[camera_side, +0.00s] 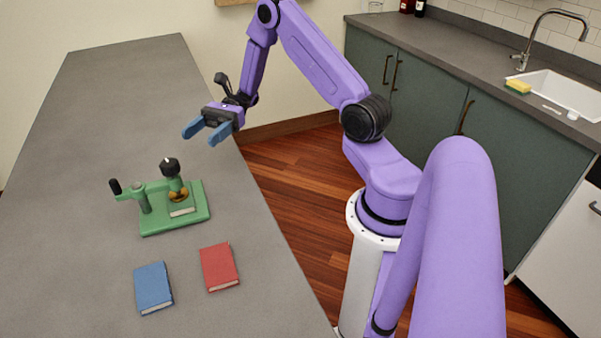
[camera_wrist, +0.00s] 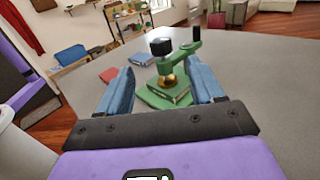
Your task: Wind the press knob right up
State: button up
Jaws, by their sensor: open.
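A green press (camera_side: 174,206) stands on the grey table, with a black knob (camera_side: 169,167) on top. Under the knob is a brass-coloured part above a pale block or book on the base. A side arm with a black handle (camera_side: 115,186) reaches to the left. My gripper (camera_side: 206,132) is open and empty, above the table's right edge, behind and to the right of the press, touching nothing. In the wrist view the press knob (camera_wrist: 161,46) shows ahead, between and beyond the blue fingers.
A red book (camera_side: 219,267) and a blue book (camera_side: 153,287) lie flat in front of the press. The table (camera_side: 80,130) is clear behind and left of it. A counter with a sink (camera_side: 560,95) stands at the right, across the floor.

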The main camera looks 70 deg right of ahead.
jog(key=s+a+r+n+g+h, duration=0.2)
jog(key=s+a+n+g+h, duration=0.6)
jog(key=s+n, duration=0.3)
jog(key=s+n+t+h, duration=0.7)
jog(key=s+n+h, duration=0.2)
jog(key=s+n, duration=0.7)
jog(key=n, duration=0.3)
jog(key=shift+a+r+n+h, duration=0.3)
jog(key=shift+a+n+h, duration=0.1)
jog(key=shift+w+t, duration=0.15)
jog(key=shift+t, duration=0.15)
